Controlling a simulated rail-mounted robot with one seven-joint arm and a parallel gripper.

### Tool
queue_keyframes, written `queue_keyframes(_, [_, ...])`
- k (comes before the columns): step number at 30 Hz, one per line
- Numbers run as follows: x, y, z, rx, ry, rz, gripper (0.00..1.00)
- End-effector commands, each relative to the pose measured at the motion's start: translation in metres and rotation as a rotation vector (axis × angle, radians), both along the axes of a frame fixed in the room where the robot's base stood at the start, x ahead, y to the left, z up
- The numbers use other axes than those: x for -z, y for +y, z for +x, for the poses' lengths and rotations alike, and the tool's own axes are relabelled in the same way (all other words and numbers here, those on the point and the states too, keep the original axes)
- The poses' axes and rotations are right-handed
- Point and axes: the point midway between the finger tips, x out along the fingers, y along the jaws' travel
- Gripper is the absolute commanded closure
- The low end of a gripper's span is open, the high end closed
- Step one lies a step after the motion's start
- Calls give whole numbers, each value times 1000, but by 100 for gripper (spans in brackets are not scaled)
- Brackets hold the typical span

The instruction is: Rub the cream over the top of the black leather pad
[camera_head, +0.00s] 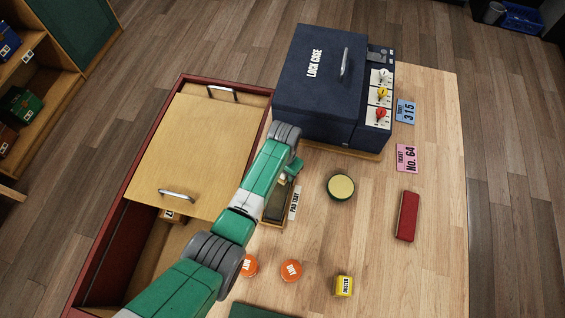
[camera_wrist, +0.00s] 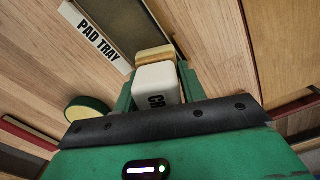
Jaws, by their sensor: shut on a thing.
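My gripper (camera_wrist: 157,72) is shut on a white applicator block (camera_wrist: 156,82) whose visible lettering starts "CR". A tan sponge (camera_wrist: 154,54) forms its far end. In the head view my gripper (camera_head: 290,173) is at the upper end of the tray marked PAD TRAY. The black leather pad (camera_head: 276,211) lies in that tray, partly hidden by my arm. The wrist view shows the dark pad (camera_wrist: 121,20) just beyond the sponge; I cannot tell whether they touch. A round green tin of pale yellow cream (camera_head: 341,185) stands open to the right of the tray.
A dark blue lock case (camera_head: 316,75) stands behind my gripper. A red block (camera_head: 407,216), two orange round tins (camera_head: 291,270) and a yellow duster box (camera_head: 344,286) are on the table. Bare table surrounds the cream tin.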

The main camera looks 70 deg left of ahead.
Motion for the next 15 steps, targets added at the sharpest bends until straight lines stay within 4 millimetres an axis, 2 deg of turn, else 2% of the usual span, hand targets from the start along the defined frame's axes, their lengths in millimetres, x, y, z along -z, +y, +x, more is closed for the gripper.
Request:
queue_keyframes(4, [6, 12, 1, -9, -1, 3, 81])
queue_keyframes(6, [-7, 4, -1, -5, 1, -1, 81])
queue_keyframes(15, [-4, -19, -13, 0, 2, -1, 81])
